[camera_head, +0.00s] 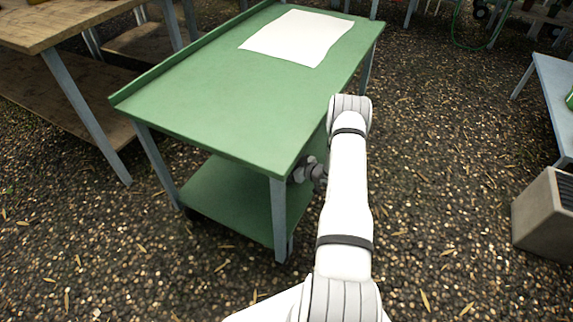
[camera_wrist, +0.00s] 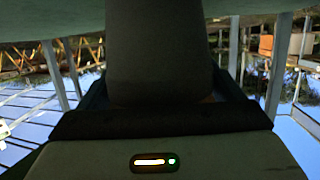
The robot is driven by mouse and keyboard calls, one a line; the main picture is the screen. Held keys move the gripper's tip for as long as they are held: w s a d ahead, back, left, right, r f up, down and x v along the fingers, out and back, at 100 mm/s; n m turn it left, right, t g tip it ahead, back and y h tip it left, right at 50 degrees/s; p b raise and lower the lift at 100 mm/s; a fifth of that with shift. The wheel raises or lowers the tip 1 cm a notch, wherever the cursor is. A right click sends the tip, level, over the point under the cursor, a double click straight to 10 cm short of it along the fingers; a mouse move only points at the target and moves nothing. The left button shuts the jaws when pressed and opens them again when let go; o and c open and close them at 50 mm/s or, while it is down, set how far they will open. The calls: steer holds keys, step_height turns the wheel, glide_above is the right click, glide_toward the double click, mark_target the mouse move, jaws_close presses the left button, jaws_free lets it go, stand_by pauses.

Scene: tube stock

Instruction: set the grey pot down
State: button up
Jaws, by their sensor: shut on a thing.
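The grey pot (camera_wrist: 158,50) fills the middle of the wrist view as a dark grey body, close to the camera. My gripper (camera_wrist: 160,98) is shut on it, with dark fingers at both sides of its lower part. In the head view the dark wrist end of my arm (camera_head: 308,170) is beside the near right corner of the green table (camera_head: 225,95), below the level of its top. The pot does not show there; the tabletop seems to hide it. Whether the pot touches anything cannot be told.
A white sheet (camera_head: 298,37) lies at the table's far end; the rest of the top is bare. The visible part of the green lower shelf (camera_head: 235,200) is empty. A wooden table (camera_head: 60,22) stands left, a grey box (camera_head: 545,215) right. Gravel lies between.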

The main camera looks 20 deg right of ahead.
steer(key=shift+f, duration=0.3)
steer(key=o, duration=0.9)
steer(key=shift+c, duration=0.2)
steer(key=shift+s+r, duration=0.1)
steer(key=p+v, duration=0.2)
steer(key=v, duration=0.5)
steer(key=shift+s, duration=0.3)
steer(key=shift+d, duration=0.15)
